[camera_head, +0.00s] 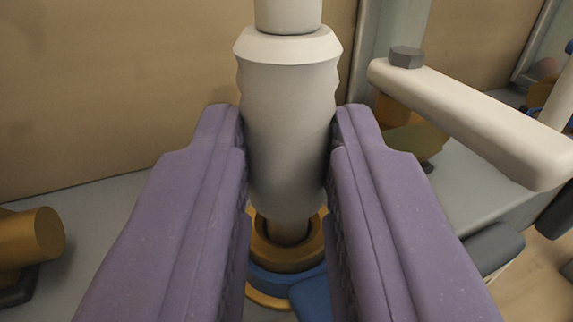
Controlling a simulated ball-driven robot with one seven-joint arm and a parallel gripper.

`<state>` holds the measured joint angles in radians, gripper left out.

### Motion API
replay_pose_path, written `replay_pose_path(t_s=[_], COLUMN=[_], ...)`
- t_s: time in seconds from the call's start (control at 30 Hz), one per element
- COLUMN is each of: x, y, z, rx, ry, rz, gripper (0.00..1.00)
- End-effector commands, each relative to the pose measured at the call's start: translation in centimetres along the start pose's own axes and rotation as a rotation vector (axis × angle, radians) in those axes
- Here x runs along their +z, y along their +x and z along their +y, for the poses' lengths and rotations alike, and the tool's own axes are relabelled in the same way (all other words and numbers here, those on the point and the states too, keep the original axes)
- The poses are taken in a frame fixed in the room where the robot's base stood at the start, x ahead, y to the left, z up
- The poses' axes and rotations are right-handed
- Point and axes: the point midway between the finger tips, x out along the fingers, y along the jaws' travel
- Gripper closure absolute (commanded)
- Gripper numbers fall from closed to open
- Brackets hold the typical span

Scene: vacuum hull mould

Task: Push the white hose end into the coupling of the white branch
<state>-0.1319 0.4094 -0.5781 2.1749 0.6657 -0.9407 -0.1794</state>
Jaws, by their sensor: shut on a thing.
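The white hose end (288,85) stands upright in the middle of the view, a ribbed pale sleeve with a thinner neck above. My gripper (287,135) is shut on it, one purple finger at each side. Below it is a brass ring coupling (270,250) with a blue part (262,280) under it. A dark narrow tip of the hose end shows over the coupling's mouth, and it looks lined up with it. I cannot tell how deep the tip sits. The fingers hide the sides of the coupling. I cannot tell which part is the white branch.
A thick white bar (480,120) with a grey hex head (406,57) reaches across the right, close to the right finger. A brass cylinder (30,235) lies at the left edge. A tan wall (110,90) stands behind. Grey surface (120,190) is clear at left.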

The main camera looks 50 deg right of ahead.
Motion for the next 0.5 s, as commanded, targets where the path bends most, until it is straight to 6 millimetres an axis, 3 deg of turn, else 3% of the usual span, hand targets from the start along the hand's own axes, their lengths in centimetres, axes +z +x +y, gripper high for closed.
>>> replay_pose_path(t_s=[0.4, 0.43, 0.5], x=[1.14, 1.08, 1.01], y=[0.00, 0.00, 0.00], z=[0.01, 0.01, 0.01], rx=[0.000, 0.000, 0.000], ry=[0.000, 0.000, 0.000], rz=[0.000, 0.000, 0.000], gripper=[1.00, 0.71, 0.55])
